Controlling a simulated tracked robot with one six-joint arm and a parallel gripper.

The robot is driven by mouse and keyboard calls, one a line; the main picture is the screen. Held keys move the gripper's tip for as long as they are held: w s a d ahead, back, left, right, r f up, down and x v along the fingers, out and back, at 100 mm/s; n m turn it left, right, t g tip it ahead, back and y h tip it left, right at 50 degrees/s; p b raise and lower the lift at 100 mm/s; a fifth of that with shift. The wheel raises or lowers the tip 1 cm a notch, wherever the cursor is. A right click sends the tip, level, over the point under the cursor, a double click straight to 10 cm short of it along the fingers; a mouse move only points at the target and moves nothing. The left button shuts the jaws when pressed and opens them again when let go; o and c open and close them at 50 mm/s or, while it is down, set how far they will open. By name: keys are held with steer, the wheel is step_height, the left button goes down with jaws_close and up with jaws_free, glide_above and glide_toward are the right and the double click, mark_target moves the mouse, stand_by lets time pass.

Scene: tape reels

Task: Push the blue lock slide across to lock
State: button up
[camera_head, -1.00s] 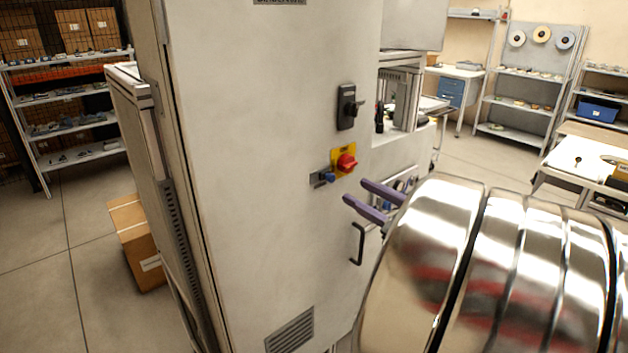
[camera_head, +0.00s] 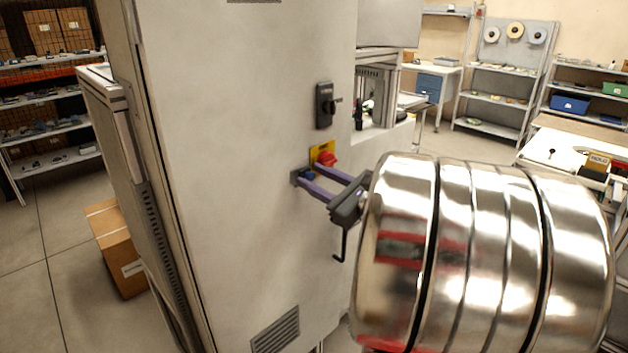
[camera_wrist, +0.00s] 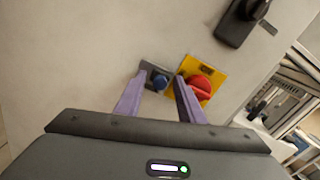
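The blue lock slide (camera_wrist: 159,82) sits on a small grey plate on the cabinet door, just left of a red rotary knob (camera_wrist: 200,88) on a yellow plate. In the head view the slide (camera_head: 308,175) is partly hidden by my gripper. My gripper (camera_wrist: 158,80) has two purple fingers, spread apart, with the slide lying between their tips in the wrist view. The right finger's tip is close to the yellow plate. In the head view my gripper (camera_head: 309,174) reaches the cabinet face; I cannot tell if it touches the slide.
The cabinet (camera_head: 235,150) carries a black rotary handle (camera_head: 325,105) above the knob and a black door handle (camera_head: 342,238) below my gripper. A cardboard box (camera_head: 117,248) stands on the floor at left. Shelves (camera_head: 500,95) stand at the far right.

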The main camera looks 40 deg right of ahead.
steer(key=shift+c, duration=0.4)
jaws_close()
